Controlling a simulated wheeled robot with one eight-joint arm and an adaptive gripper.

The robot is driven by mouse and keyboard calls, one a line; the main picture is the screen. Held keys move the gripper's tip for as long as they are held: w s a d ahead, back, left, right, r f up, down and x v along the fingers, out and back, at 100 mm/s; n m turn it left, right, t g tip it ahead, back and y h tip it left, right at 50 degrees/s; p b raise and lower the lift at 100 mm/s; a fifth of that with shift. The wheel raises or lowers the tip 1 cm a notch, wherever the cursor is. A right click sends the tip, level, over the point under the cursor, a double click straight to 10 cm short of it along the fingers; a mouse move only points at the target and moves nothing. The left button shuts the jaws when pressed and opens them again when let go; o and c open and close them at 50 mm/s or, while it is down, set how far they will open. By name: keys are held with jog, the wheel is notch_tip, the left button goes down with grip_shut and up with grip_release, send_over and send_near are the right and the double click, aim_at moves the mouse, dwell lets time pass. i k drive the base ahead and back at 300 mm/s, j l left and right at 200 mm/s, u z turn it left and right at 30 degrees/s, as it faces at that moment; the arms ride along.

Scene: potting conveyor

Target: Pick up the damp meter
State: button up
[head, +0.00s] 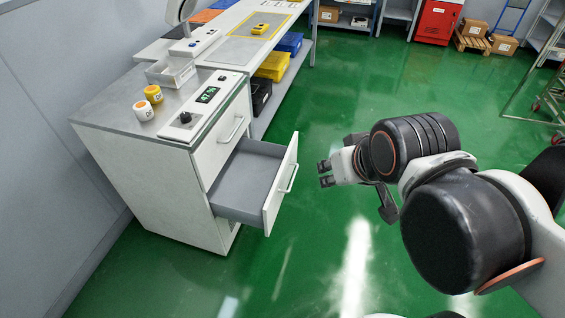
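A small yellow device with dark parts (261,29) lies on the grey mat of the far bench; it may be the damp meter, but it is too small to be sure. A white panel with a lit display reading 47 % (208,95) and a dark knob sits on the near cabinet top. My gripper (325,174) is over the open floor, right of the pulled-out drawer and apart from it. Its two dark fingertips point left with a gap between them, and nothing shows between them.
Two small pots, one yellow (154,94) and one white (143,111), and a grey tray (171,74) stand on the cabinet. Yellow and blue bins sit under the far bench. The green floor ahead is clear.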

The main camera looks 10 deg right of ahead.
aim_at(260, 28)
jog(key=i+l+z, duration=0.3)
jog(key=i, duration=0.3)
jog(key=i+l+z, duration=0.3)
jog(key=i, duration=0.35)
jog(key=i+z, duration=0.3)
jog(key=i, duration=0.35)
jog(key=i+u, duration=0.2)
jog(key=i, duration=0.3)
jog(key=i+l+u, duration=0.25)
jog(key=i, duration=0.25)
jog(key=i+l+u, duration=0.2)
jog(key=i, duration=0.3)
jog(key=i+l+u, duration=0.15)
jog(key=u, duration=0.3)
jog(key=i+l+u, duration=0.4)
jog(key=l+u, duration=0.2)
jog(key=u, duration=0.25)
jog(key=i+l+u, duration=0.15)
jog(key=l+u, duration=0.7)
jog(key=k+l+u, duration=0.1)
jog(key=l, duration=0.25)
jog(key=k+l+u, duration=0.1)
jog(key=l, duration=0.25)
jog(key=k+l+u, duration=0.15)
jog(key=l, duration=0.2)
jog(key=i+u, duration=0.35)
jog(key=i, duration=0.15)
